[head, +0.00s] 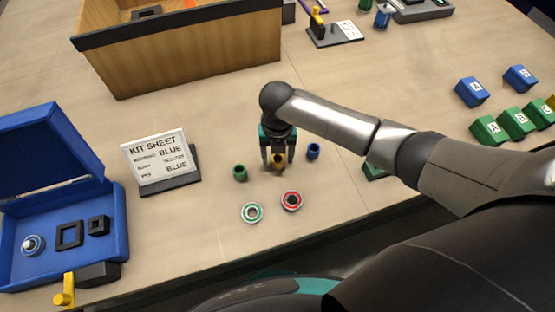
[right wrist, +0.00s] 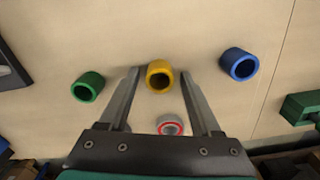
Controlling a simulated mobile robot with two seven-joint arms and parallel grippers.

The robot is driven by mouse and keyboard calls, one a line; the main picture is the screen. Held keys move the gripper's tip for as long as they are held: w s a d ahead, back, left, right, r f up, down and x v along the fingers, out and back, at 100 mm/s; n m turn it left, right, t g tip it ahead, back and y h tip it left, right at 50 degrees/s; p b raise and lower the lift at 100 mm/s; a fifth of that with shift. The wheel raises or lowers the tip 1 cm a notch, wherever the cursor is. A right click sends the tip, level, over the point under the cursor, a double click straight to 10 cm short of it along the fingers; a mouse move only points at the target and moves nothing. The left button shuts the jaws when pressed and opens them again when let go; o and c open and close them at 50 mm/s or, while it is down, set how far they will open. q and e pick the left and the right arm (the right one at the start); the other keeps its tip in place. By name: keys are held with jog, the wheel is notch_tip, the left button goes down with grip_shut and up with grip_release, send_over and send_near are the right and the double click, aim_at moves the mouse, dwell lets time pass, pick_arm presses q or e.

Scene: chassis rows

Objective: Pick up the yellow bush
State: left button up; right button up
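The yellow bush (head: 278,160) is a short hollow ring on the table, between a green bush (head: 240,173) and a blue bush (head: 313,151). In the right wrist view the yellow bush (right wrist: 159,76) lies between the fingertips. My right gripper (head: 277,163) is open, reaching down over the yellow bush with a finger on each side. In the right wrist view small gaps show between the bush and both fingers. Whether the fingertips touch the table is unclear. My left gripper is not in view.
A green-rimmed ring (head: 252,213) and a red-rimmed ring (head: 291,201) lie in front of the bushes. A kit sheet (head: 158,158) stands left, by an open blue case (head: 114,222). A wooden bin (head: 190,58) is behind. Lettered blocks (head: 487,130) stand right.

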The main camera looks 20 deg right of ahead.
aim_at(278, 158)
grip_shut()
dwell(0.3)
notch_tip(278, 158, up, 20)
jog(key=p, duration=0.4)
jog(key=shift+p, duration=0.35)
jog(key=shift+p, duration=0.55)
